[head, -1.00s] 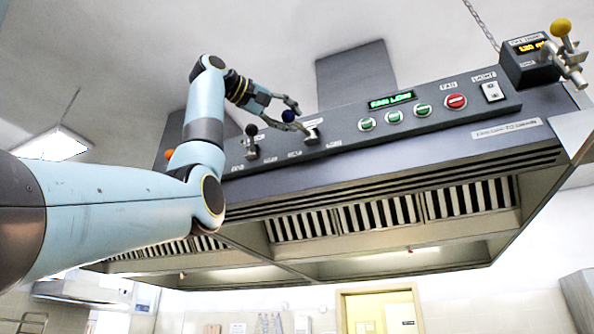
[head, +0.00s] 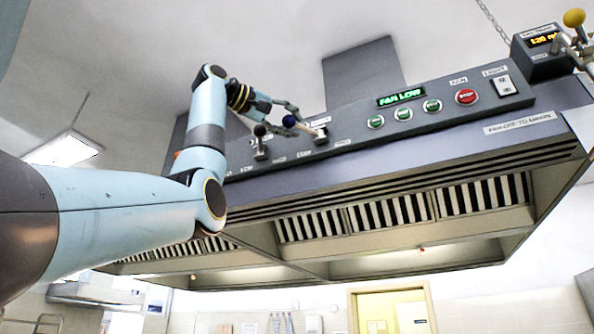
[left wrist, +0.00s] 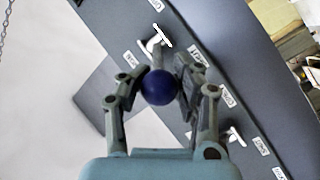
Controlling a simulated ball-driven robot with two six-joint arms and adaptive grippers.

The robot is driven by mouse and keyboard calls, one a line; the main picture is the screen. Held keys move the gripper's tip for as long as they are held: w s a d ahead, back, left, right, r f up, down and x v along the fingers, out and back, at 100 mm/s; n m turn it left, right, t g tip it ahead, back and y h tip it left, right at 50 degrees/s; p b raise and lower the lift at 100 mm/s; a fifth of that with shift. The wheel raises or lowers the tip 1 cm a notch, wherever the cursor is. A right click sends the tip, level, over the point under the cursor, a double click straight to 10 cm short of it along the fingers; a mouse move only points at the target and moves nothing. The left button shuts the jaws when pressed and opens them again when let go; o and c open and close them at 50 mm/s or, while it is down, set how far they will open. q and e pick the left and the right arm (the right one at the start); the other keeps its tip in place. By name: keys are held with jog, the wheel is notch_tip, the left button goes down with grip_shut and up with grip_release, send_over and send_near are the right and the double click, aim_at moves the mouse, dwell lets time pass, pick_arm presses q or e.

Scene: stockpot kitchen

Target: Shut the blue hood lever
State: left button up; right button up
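The blue hood lever has a dark blue ball knob (head: 289,121) on a short stem, at a pale bracket (head: 320,135) on the hood's control panel. The stem leans left from the bracket. My left gripper (head: 296,118) is at the knob, with a finger on either side. In the left wrist view the blue knob (left wrist: 158,88) sits between the fingers of my left gripper (left wrist: 160,76), which look closed on it; a small gap at the left finger is hard to judge. My right gripper is not in view.
A black-knobbed lever (head: 260,131) stands close left of my gripper. Green buttons (head: 404,114), a red stop button (head: 466,96) and a lit display (head: 401,97) lie to the right. A yellow-knobbed lever (head: 574,18) is at the far right. The hood's vents (head: 390,213) lie below.

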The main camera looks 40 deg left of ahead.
pick_arm(q)
jog(key=o, duration=0.5)
jog(key=shift+s+a+r, duration=0.1)
jog(key=shift+s+a, duration=0.45)
jog(key=shift+a, duration=0.05)
jog(key=shift+o, duration=0.2)
jog(key=shift+w+d, duration=0.25)
jog(key=shift+d, duration=0.2)
jog(key=v, duration=1.2)
jog(key=shift+s+a, duration=0.1)
jog(key=shift+a, duration=0.05)
